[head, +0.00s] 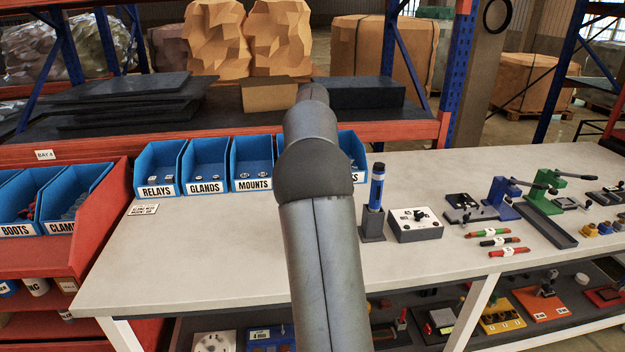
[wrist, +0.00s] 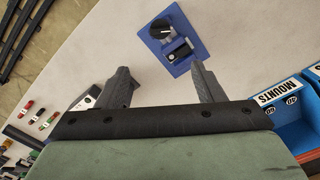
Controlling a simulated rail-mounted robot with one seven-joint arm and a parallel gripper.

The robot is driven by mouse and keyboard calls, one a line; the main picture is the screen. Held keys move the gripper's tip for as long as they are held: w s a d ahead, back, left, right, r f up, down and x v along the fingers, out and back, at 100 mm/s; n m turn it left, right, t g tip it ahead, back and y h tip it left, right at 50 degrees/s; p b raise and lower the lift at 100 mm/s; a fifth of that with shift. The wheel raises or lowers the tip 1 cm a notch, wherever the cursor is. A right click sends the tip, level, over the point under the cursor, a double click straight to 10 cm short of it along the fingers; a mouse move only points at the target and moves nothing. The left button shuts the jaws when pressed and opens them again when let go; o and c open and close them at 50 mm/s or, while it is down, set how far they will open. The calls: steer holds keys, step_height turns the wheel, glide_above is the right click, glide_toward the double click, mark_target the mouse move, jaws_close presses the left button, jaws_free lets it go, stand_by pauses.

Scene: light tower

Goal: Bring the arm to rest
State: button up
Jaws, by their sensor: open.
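My arm (head: 322,230) reaches up the middle of the head view, over the workbench (head: 225,260). My gripper is hidden behind it there. In the wrist view my gripper (wrist: 163,82) is open, with its two grey fingers wide apart and nothing between them. A blue plate (wrist: 192,50) with a black knob and a small grey part lies on the bench beyond the fingertips. I see no contact between the fingers and the plate.
Blue bins, including the MOUNTS bin (head: 252,165), line the bench's back left. A blue upright tool (head: 376,188) in a dark stand and a grey box (head: 415,224) stand right of my arm. A green press (head: 545,190) stands farther right. The front left bench is clear.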

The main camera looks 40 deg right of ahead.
stand_by(0.4)
steer(key=s+a+f+n, duration=0.1)
steer(key=s+a+n, duration=0.4)
steer(key=a, duration=0.7)
steer(key=s+a+f+n, duration=0.1)
steer(key=s+a+n, duration=0.1)
steer(key=s+a, duration=0.75)
steer(key=s+a+f+n, duration=0.6)
steer(key=s+a+f, duration=0.2)
steer(key=s+a, duration=0.4)
steer(key=shift+s+a, duration=0.25)
steer(key=shift+s, duration=0.4)
